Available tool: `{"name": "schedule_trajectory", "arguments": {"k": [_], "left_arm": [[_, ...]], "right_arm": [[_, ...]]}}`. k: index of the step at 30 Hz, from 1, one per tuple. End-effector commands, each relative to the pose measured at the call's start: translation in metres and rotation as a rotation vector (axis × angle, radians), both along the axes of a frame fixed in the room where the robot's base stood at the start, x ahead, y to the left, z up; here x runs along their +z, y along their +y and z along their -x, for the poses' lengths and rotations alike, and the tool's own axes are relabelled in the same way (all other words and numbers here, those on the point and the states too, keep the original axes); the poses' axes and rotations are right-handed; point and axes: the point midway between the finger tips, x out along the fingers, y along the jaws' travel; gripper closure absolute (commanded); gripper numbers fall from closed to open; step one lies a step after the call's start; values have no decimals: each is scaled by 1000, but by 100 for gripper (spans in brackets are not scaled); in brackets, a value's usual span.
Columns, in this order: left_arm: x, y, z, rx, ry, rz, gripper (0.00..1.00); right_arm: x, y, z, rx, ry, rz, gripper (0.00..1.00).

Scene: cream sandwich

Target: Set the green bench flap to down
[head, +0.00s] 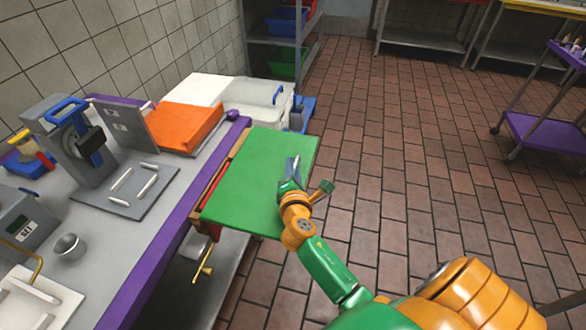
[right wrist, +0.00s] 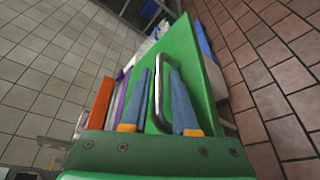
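The green bench flap (head: 248,180) extends out from the bench's purple edge, roughly level with the bench top. It also fills the middle of the right wrist view (right wrist: 198,62). A grey metal loop handle (right wrist: 160,68) stands on the flap. My right gripper (head: 292,165) is over the flap's right part. In the right wrist view its two blue-grey fingers (right wrist: 160,80) stand apart, with one bar of the handle between them and the right finger inside the loop. Narrow gaps show beside the bar; contact cannot be told. My left gripper is not in view.
A brass lever (head: 204,262) hangs below the flap. The brick floor (head: 400,160) right of the flap is clear up to a purple cart (head: 545,132).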

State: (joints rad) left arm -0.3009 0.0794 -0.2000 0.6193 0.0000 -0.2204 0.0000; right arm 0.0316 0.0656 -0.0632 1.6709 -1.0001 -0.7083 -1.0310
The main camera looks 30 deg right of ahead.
Motion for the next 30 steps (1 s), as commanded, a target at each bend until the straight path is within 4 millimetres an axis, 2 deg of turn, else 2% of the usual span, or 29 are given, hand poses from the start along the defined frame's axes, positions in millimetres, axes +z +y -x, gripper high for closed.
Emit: {"name": "schedule_trajectory", "arguments": {"k": [1,3,30], "left_arm": [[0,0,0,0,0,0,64],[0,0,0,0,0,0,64],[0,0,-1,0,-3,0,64]], "right_arm": [[0,0,0,0,0,0,81],[0,0,0,0,0,0,100],[0,1,0,1,0,0,100]]}}
